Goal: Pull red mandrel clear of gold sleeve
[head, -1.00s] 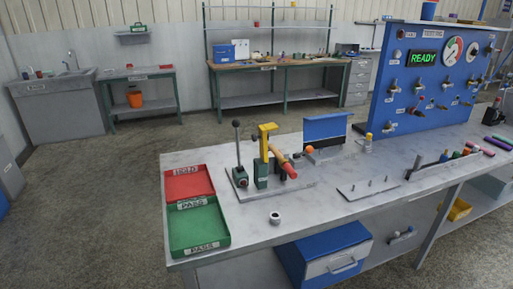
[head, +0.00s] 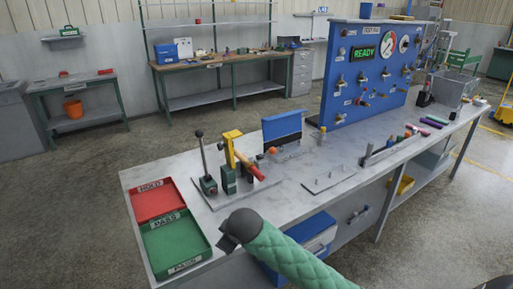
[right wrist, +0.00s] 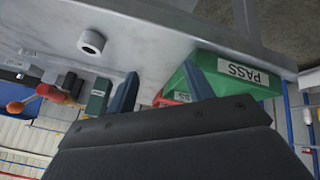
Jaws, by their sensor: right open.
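The red mandrel (head: 255,172) sticks out of the lower right end of the gold sleeve (head: 241,158), which sits tilted at the yellow clamp (head: 231,144) on the bench fixture. In the right wrist view a red piece (right wrist: 52,94), likely the mandrel, lies at the left, outside the jaws; I cannot make out the sleeve there. My right gripper (head: 228,242) is over the bench's front edge, nearer than the fixture and apart from it. In the right wrist view its two fingers (right wrist: 160,92) stand apart with nothing held. My left gripper is not in view.
A red tray (head: 156,201) and a green PASS tray (head: 176,244) lie at the bench's left end. An upright black-knobbed lever (head: 205,160) stands left of the clamp. A white ring (right wrist: 91,41) sits on the bench. A blue test panel (head: 370,75) stands behind at right.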

